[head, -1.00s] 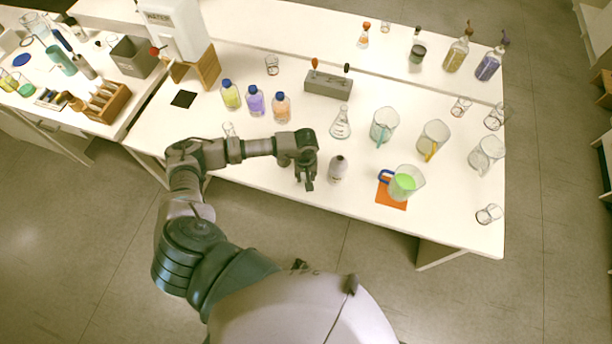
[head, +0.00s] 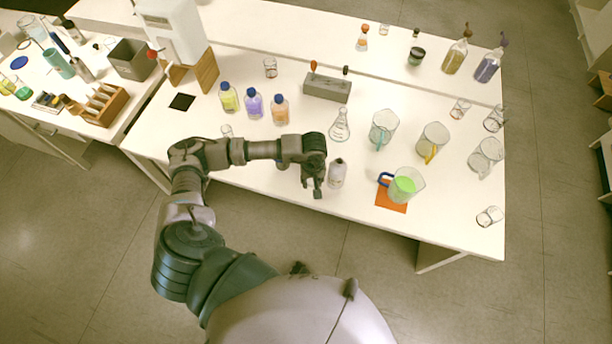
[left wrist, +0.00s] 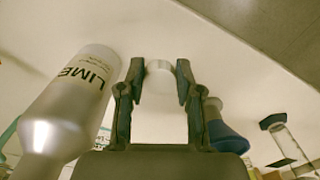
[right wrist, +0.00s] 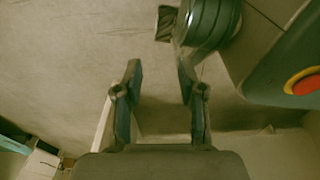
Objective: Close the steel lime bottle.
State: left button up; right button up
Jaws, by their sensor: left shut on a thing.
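The steel lime bottle (head: 337,174) stands upright near the table's front edge in the head view, with a dark top. In the left wrist view it fills the left side, its LIME label (left wrist: 84,76) readable. My left gripper (head: 314,190) is just left of the bottle, apart from it. In the left wrist view my left gripper (left wrist: 160,72) is shut on a small pale round cap (left wrist: 159,66) between its fingertips. My right gripper (right wrist: 157,75) is open and empty in the right wrist view, over the floor.
A green-filled beaker (head: 404,186) stands on an orange mat (head: 389,203) right of the bottle. A conical flask (head: 340,125) and a grey block (head: 327,88) stand behind. Blue-capped bottles (head: 254,105) stand back left. The front strip around the bottle is clear.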

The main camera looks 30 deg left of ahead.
pick_arm(q)
jog(key=s+d+r+b, duration=0.1)
jog(key=s+d, duration=0.3)
jog(key=d, duration=0.8)
jog(key=shift+r, duration=0.15)
pick_arm(e)
jog(key=w+r, duration=0.1)
jog(key=w, duration=0.2)
jog(key=shift+a+r, duration=0.1)
jog(key=shift+r, duration=0.3)
pick_arm(q)
jog(key=shift+a, duration=0.1)
pick_arm(e)
jog(key=shift+a, duration=0.1)
